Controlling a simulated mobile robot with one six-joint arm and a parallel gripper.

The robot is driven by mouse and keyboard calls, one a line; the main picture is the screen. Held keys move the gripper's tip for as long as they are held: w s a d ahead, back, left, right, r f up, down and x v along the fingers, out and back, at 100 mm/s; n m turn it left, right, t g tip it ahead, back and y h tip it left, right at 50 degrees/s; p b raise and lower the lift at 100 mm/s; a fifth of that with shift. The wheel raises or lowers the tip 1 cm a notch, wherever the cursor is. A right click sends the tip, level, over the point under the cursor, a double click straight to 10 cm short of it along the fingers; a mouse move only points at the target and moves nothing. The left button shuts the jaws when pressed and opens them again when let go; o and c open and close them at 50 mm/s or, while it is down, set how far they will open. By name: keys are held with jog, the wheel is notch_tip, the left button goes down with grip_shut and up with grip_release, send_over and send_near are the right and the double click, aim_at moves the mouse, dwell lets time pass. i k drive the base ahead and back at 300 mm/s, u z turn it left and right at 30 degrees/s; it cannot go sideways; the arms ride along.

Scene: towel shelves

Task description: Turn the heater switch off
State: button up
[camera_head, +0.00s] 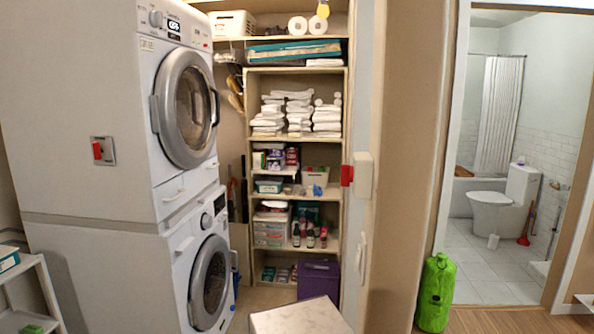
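Two red switches show, and I cannot tell by label which one is the heater's. One red switch (97,150) sits on a grey plate on the left side wall of the upper white machine. The other red switch (347,175) is at the right edge of the shelf opening, beside a white box (363,175) on the door frame. The on or off position of either is too small to read. My gripper is not in view.
Stacked white machines (130,215) fill the left. Shelves (325,152) with towels and bottles stand behind. A pale flat-topped block (300,317) is at the bottom middle. A green bag (436,293) stands by the bathroom doorway. A small white rack (30,290) is lower left.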

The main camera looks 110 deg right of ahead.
aim_at(346, 177)
jog(key=z, duration=0.05)
jog(key=i, duration=0.4)
jog(key=z, duration=4.45)
jog(key=i, duration=0.1)
jog(key=u, duration=2.75)
jog(key=i, duration=0.6)
jog(key=z, duration=0.05)
jog(key=k, duration=0.3)
